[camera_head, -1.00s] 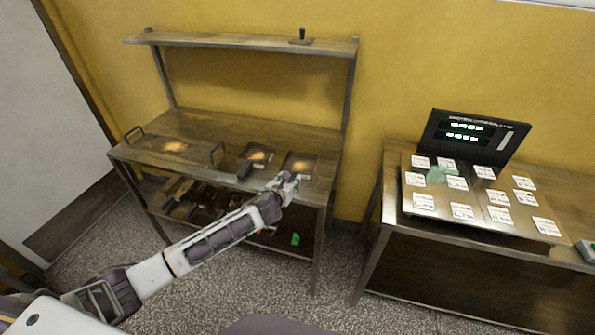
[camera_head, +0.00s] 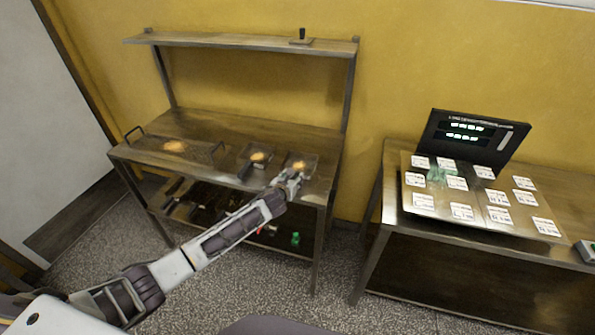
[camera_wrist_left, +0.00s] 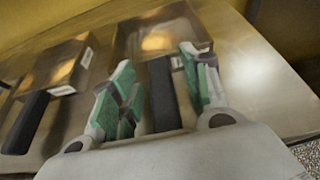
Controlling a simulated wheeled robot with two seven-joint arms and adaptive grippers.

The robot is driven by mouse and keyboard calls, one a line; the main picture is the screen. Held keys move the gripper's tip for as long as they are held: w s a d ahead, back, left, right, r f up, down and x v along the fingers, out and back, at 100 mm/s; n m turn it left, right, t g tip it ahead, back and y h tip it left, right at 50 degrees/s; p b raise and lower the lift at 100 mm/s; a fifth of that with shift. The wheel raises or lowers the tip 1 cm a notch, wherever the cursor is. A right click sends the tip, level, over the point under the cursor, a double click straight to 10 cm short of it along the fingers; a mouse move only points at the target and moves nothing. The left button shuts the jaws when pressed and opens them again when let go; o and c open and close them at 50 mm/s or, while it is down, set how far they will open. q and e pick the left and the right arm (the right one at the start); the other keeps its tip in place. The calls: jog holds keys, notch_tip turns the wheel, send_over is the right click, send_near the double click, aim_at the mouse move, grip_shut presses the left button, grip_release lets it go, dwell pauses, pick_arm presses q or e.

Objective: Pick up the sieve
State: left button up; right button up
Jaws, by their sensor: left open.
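A shallow square metal piece (camera_head: 302,160), likely the sieve, lies on the bench near its right end. It also shows in the left wrist view (camera_wrist_left: 125,42), with a black handle (camera_wrist_left: 162,88) towards me. My left gripper (camera_head: 291,178) is at its near edge. In the left wrist view my left gripper (camera_wrist_left: 160,95) is open, with its green-padded fingers on either side of the black handle. I cannot tell whether they touch it. A similar square piece (camera_head: 257,158) with a dark handle lies to the left. My right gripper is not in view.
A mesh tray (camera_head: 210,153) with two upright handles sits on the bench's left. A raised shelf (camera_head: 230,41) runs behind. Items lie on the lower shelf below my arm. A second table (camera_head: 400,155) on the right holds a labelled panel and display.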

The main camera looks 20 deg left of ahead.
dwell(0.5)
pick_arm(q)
grip_shut()
